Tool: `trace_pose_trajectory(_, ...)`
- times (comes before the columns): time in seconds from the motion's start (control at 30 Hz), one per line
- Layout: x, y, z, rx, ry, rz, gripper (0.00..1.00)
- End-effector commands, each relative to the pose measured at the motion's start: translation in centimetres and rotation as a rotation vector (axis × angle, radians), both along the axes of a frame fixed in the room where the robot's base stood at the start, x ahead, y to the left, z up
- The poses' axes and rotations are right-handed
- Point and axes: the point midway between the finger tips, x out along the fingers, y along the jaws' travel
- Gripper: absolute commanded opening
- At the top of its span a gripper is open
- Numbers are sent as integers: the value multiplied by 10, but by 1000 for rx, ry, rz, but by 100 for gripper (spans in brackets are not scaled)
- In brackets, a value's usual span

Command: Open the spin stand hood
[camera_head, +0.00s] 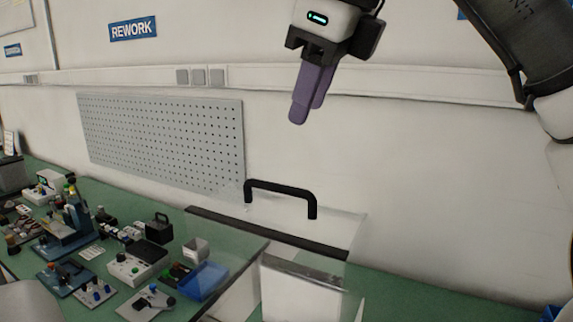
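The spin stand hood (341,226) is a clear box on the green bench, with a dark strip along its top. A black bar handle (281,187) stands up from it. Under the clear panels a pale block shows, partly seen through the hood. The hood looks closed, though its lower part is cut off by the picture's bottom edge. My gripper (304,115) hangs above the handle and slightly to its right, apart from it, with purple fingers pointing down. The fingers overlap in this view, so the gap between them cannot be judged. Nothing is seen held.
To the left stand a blue bin (205,280), a grey control box (137,265) and several small fixtures. A perforated board (165,140) hangs behind. Free air surrounds the handle.

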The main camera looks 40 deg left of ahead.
Motion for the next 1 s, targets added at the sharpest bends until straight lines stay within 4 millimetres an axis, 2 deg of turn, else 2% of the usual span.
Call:
trace_pose_trajectory(0.4,8,34,-75,0,6,8,34)
trace_pose_trajectory(0.6,12,48,-103,1,4,8,34)
trace_pose_trajectory(0.8,13,55,-117,3,4,6,34)
trace_pose_trajectory(1.0,13,55,-119,3,3,5,34)
